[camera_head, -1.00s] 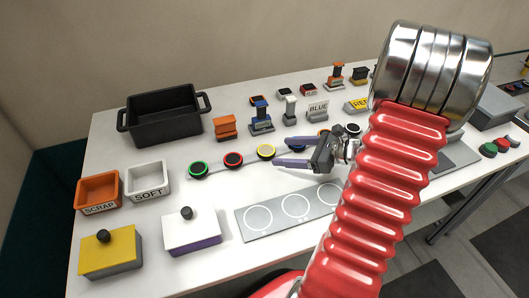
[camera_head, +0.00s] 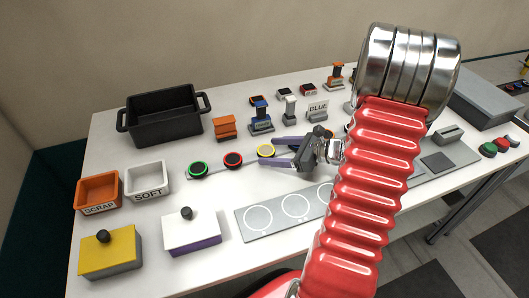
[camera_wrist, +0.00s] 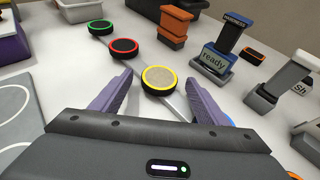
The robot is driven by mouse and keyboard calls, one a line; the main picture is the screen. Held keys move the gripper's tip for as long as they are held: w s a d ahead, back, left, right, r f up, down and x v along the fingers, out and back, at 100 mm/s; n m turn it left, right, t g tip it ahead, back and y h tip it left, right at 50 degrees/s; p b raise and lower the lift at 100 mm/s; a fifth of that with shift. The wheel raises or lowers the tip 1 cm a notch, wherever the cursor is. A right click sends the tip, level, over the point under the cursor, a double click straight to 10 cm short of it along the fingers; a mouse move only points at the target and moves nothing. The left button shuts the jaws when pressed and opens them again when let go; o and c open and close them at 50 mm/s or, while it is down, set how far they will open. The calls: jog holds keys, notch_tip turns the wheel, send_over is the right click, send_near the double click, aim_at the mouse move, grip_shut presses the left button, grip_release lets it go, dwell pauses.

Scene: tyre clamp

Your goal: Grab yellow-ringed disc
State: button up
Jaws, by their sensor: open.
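The yellow-ringed disc (camera_head: 266,150) is dark with a yellow ring and a tan centre, and rests on a grey strip (camera_head: 214,166). In the wrist view the disc (camera_wrist: 160,80) lies just ahead of my gripper, between the lines of its two purple fingers. My gripper (camera_head: 268,151) is open, its fingertips close to the disc on either side. I cannot tell whether a finger touches it. The wrist view also shows both fingers of my gripper (camera_wrist: 161,88) with nothing held.
A red-ringed disc (camera_head: 233,160) and a green-ringed disc (camera_head: 198,168) sit to the left on the strip. A blue "ready" stand (camera_head: 261,117) and an orange block (camera_head: 225,127) stand behind. A grey plate with white circles (camera_head: 283,212) lies in front.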

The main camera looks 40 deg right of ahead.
aim_at(274, 152)
jog(key=c, duration=1.1)
jog(key=shift+r, duration=5.05)
